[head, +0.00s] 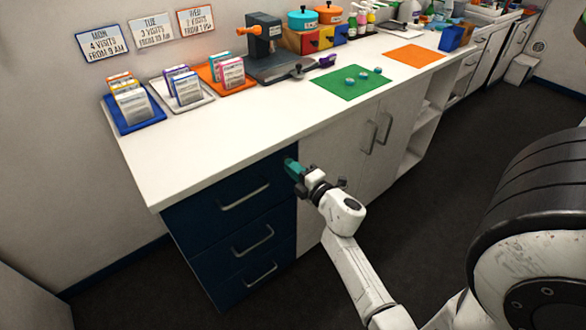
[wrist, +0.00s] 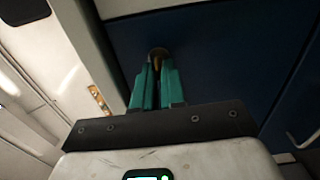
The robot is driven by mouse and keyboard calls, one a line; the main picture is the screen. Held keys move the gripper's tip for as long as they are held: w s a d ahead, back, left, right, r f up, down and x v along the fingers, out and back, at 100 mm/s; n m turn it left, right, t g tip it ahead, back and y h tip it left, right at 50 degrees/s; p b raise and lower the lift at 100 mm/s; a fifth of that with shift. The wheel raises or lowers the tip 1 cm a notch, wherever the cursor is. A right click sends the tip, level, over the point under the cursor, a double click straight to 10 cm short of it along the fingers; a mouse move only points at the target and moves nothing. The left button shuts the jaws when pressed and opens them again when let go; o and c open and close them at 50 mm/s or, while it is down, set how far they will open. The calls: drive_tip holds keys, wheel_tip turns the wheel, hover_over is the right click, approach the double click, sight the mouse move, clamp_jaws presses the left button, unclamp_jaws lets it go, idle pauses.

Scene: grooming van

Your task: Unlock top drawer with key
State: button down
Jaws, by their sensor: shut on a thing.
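The top drawer (head: 205,210) is the uppermost of three dark blue drawers under the counter and looks closed. Its dark blue front fills much of the wrist view (wrist: 225,55). My gripper (head: 291,166) has teal fingers and is at the upper right corner of this drawer front. In the wrist view my gripper (wrist: 156,72) is shut on a small brass-coloured piece, which I take to be the key (wrist: 158,57). The key's tip meets the drawer front at a small round spot, likely the lock. The fingers hide most of the key, so I cannot tell how deep it sits or how it is turned.
The white counter (head: 240,122) overhangs the drawers. To the right is a white cupboard with upright handles (head: 368,137). The drawer handle (head: 245,196) sticks out left of my gripper. The dark floor (head: 425,215) in front is clear.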

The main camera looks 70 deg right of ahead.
drive_tip(key=c, duration=1.2)
unclamp_jaws()
drive_tip(key=shift+a, duration=0.1)
drive_tip(key=b+v, duration=0.1)
drive_tip(key=v, duration=0.9)
drive_tip(key=shift+s+b, duration=0.35)
drive_tip(key=shift+a, duration=0.15)
